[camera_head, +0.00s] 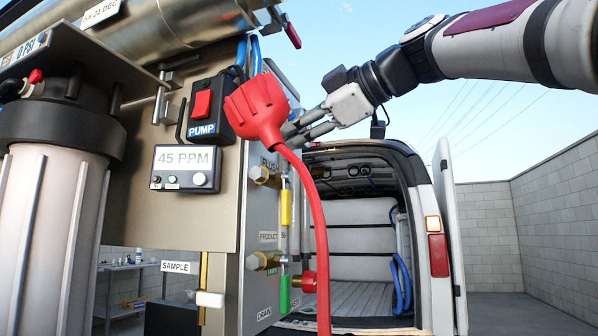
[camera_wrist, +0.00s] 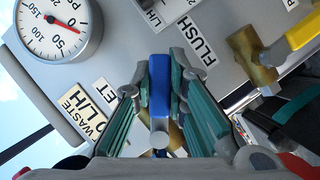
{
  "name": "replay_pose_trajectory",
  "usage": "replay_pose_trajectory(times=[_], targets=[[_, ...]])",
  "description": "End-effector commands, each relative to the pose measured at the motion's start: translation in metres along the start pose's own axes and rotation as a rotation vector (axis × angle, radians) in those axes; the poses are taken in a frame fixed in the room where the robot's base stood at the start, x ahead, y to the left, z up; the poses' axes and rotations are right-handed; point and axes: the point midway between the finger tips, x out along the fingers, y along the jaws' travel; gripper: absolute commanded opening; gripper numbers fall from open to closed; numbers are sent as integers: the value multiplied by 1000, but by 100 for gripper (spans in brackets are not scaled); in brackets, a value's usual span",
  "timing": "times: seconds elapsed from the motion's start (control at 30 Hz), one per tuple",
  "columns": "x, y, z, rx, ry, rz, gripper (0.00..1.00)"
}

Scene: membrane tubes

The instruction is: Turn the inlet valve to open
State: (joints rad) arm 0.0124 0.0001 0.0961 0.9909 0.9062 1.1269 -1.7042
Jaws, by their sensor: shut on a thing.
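In the wrist view a blue valve handle (camera_wrist: 161,88) stands between the two green-padded fingers of my gripper (camera_wrist: 165,78). The fingers are shut on it from both sides. A partly hidden label ending in "ET" (camera_wrist: 106,91) sits just left of the fingers. Brass shows below the handle, but most of the valve body is hidden by my fingers. In the head view my gripper (camera_head: 307,124) reaches the right side of the panel, behind a big red plug (camera_head: 257,108). The blue handle and fingertips cannot be made out there.
A red cable (camera_head: 318,230) hangs in front of the panel edge. In the wrist view a brass valve (camera_wrist: 250,58) with a yellow handle (camera_wrist: 305,29) is at the right, and a pressure gauge (camera_wrist: 55,28) at upper left. An open van (camera_head: 365,230) stands behind.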

Motion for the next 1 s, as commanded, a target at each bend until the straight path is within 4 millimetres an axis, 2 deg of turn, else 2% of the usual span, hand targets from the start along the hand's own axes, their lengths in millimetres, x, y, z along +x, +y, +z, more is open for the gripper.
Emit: replay_pose_trajectory(times=[0.4,1.0], targets=[[0,9,0,-207,0,84,0],[-1,13,-2,-248,1,102,0]])
